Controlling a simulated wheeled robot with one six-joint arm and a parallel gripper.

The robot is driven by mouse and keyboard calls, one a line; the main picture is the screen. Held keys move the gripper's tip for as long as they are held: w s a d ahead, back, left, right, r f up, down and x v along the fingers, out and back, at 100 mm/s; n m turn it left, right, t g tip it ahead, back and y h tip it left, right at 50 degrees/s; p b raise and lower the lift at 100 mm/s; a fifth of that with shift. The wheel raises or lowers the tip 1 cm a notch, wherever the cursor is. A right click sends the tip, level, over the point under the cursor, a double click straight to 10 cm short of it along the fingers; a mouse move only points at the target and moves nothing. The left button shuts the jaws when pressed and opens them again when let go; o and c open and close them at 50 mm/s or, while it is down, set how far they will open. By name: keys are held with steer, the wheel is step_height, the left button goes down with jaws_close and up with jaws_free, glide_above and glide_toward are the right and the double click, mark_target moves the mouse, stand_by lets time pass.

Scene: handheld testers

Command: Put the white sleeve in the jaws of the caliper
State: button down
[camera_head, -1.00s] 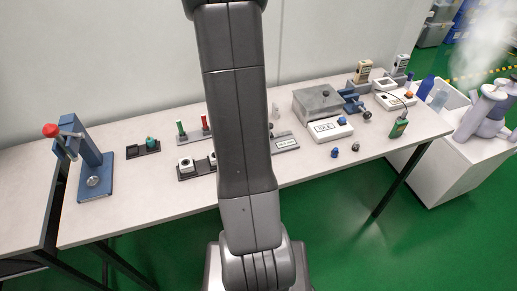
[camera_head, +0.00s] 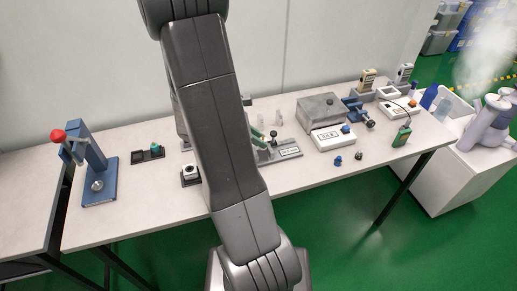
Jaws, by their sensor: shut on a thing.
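The caliper (camera_head: 287,153) lies mid-table, a grey base with a small display, right of my arm. My arm crosses the view and hides its left part. A white piece with a dark round top (camera_head: 190,173) stands in a dark tray left of my arm. I cannot identify the white sleeve with certainty.
A blue stand with a red knob (camera_head: 58,135) and a dark tray with a green part (camera_head: 154,149) are at left. A grey block (camera_head: 321,109), a white display box (camera_head: 332,138) and a green handheld tester (camera_head: 402,136) are at right. The front right tabletop is mostly clear.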

mark_target(269, 153)
steer(key=shift+f+b, duration=0.3)
steer(key=shift+f, duration=1.6)
steer(key=shift+f, duration=0.2)
steer(key=c, duration=1.2)
jaws_free()
steer(key=shift+c, duration=0.2)
steer(key=shift+r, duration=0.1)
steer(key=shift+r, duration=0.25)
steer(key=p+v, duration=0.1)
steer(key=v, duration=1)
steer(key=shift+a+r, duration=0.2)
steer(key=shift+a, duration=0.2)
steer(key=shift+s, duration=0.1)
